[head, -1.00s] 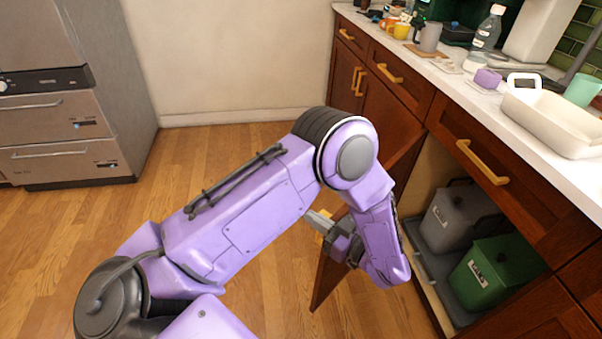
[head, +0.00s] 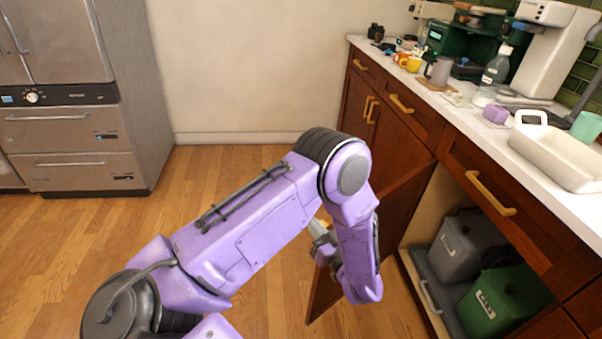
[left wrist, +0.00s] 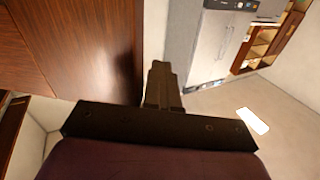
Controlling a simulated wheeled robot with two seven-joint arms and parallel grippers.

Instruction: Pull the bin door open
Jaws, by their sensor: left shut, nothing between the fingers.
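The bin door (head: 402,203) is a dark wood panel that stands swung out from the counter front, with the bin compartment open behind it. My left arm crosses in front of it and hides part of it. My left gripper (head: 322,236) is at the door's outer side, close to a small yellow part that may be its handle. Whether they touch is unclear. In the left wrist view, the shut, empty gripper (left wrist: 160,82) points along a dark wood panel (left wrist: 75,45) on its left. My right gripper is not in view.
A grey bin (head: 465,248) and a green bin (head: 505,300) stand on a pull-out tray (head: 425,290) inside the compartment. The white countertop (head: 440,100) above holds a white basin (head: 560,155), bottle and cups. Wood floor is clear on the left, up to a steel fridge (head: 75,130).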

